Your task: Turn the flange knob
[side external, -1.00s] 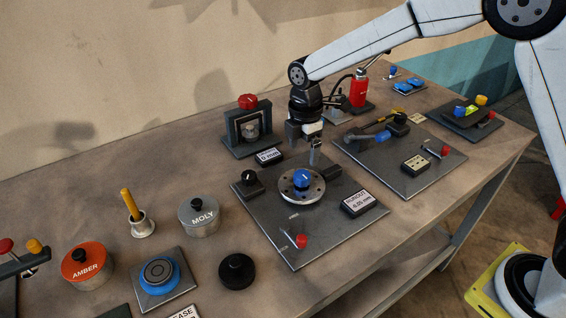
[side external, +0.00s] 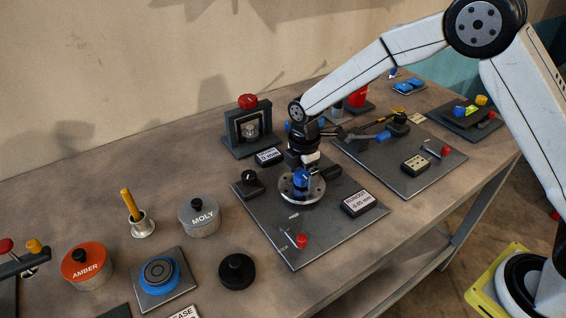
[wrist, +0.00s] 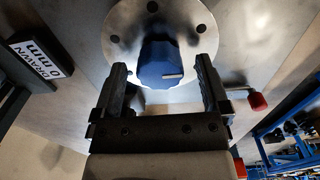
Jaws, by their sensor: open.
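The blue flange knob (side external: 301,178) sits at the centre of a round silver flange (side external: 315,193) with bolt holes, on a dark metal plate. In the wrist view the knob (wrist: 160,62) has a pale pointer line and lies between the fingertips of my gripper (wrist: 160,72). The jaws are open, one finger on each side of the knob, with a visible gap on both sides. In the side view my gripper (side external: 302,165) is low over the flange and partly hides the knob's back.
On the same plate are a black knob (side external: 252,184), a red-tipped lever (side external: 301,240) and a runout display (side external: 362,201). A black frame with a red knob (side external: 247,101) stands behind. The plate's front is mostly clear.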

